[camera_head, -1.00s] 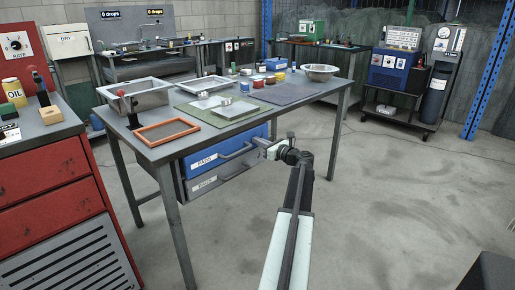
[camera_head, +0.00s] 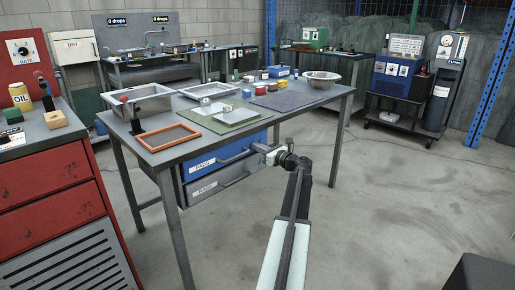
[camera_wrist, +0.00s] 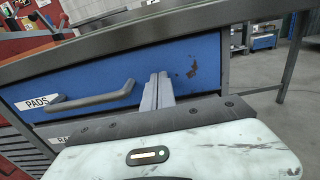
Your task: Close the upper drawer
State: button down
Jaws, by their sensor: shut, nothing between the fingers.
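The upper drawer (camera_head: 208,164) has a blue front marked PADS and sits under the near side of the workbench. Its grey bar handle (camera_head: 236,157) is also clear in the wrist view (camera_wrist: 95,100). My gripper (camera_head: 262,148) is at the right part of the blue front. In the wrist view its two fingers (camera_wrist: 158,82) are together and empty, pointing at the blue front (camera_wrist: 195,60) to the right of the handle. The tips are at or very near the front; contact is not clear. Any remaining drawer gap is hard to judge.
A grey lower drawer (camera_head: 205,189) marked RAGS, with its own handle, lies directly below. The workbench (camera_head: 318,103) top overhangs the drawers and carries trays, mats and a bowl. A red cabinet (camera_head: 50,190) stands left.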

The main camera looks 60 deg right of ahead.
jog(key=v, duration=1.3)
